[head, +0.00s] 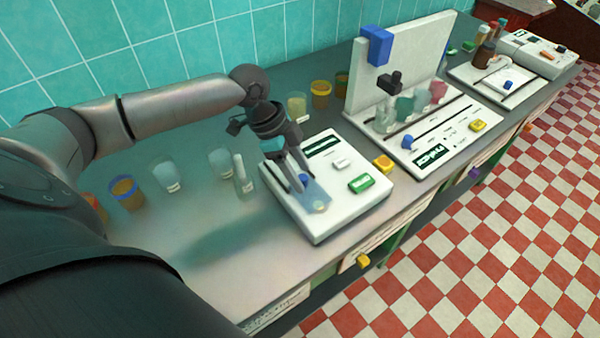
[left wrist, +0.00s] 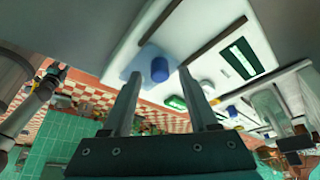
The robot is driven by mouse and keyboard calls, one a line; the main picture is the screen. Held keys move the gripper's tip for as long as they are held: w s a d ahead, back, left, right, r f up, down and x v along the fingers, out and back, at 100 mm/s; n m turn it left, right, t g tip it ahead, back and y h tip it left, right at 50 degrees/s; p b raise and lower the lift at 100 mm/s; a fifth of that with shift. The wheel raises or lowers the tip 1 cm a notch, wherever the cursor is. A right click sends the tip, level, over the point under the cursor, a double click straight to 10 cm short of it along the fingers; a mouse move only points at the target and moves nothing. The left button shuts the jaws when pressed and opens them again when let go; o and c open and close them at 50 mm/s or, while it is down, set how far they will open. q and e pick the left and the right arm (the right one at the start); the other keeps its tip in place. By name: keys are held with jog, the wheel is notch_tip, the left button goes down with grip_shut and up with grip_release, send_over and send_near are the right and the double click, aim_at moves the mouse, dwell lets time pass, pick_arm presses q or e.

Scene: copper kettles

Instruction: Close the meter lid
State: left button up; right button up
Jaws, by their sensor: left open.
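The meter (head: 335,218) is a white box with a dark display, a green button and a pale button, at the counter's front edge. A translucent blue plate, seemingly its lid (head: 318,194), lies over the near part of its top with a blue knob (head: 304,177). A small pale round spot shows at the plate's front end. My left gripper (head: 305,184) is open and points down over the plate. In the left wrist view, the knob (left wrist: 160,69) appears between the fingertips (left wrist: 160,76); contact is unclear.
A glass flask (head: 243,185) and several beakers stand left of and behind the meter. A teal tiled wall (head: 150,50) backs the counter.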

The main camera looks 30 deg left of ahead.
pick_arm(q)
jog(key=shift+d+f, duration=0.15)
jog(key=shift+f, duration=0.2)
jog(key=shift+c, duration=0.4)
grip_shut()
dwell(0.9)
